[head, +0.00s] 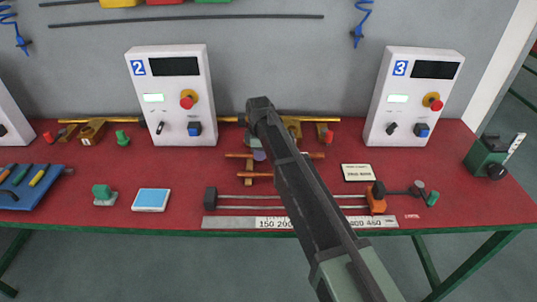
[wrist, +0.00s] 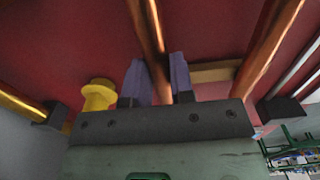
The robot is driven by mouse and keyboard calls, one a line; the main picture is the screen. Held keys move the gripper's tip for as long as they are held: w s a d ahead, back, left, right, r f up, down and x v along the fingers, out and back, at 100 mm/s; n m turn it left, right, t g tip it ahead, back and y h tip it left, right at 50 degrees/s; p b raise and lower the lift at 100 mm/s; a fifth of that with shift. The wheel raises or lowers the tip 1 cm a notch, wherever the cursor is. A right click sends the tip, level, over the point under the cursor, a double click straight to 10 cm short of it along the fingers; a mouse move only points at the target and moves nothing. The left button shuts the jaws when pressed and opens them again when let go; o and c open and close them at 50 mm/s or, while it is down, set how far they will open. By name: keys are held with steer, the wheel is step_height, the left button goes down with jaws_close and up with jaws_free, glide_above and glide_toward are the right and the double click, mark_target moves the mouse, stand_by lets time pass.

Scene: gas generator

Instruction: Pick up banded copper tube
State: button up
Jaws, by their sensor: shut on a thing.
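My gripper (head: 259,155) is over the middle of the red bench, its purple fingers down at the rear copper tube (head: 315,155). In the wrist view my gripper (wrist: 156,82) is shut on this copper tube (wrist: 149,30), one finger on each side. Any bands on it are too small or hidden to tell. A second copper tube (head: 260,174) lies in front, parallel; it also shows to the right in the wrist view (wrist: 268,45). A light wooden rest (head: 248,165) runs across beneath the tubes. My arm hides part of both tubes.
Consoles 2 (head: 170,95) and 3 (head: 415,95) stand behind on either side. A brass rail (head: 225,119) runs along the back. A steel-rod fixture (head: 245,197) and ruler (head: 240,222) lie in front. A label plate (head: 357,172) is at right.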

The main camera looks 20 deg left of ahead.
step_height(320, 180, up, 20)
steer(key=p, duration=2)
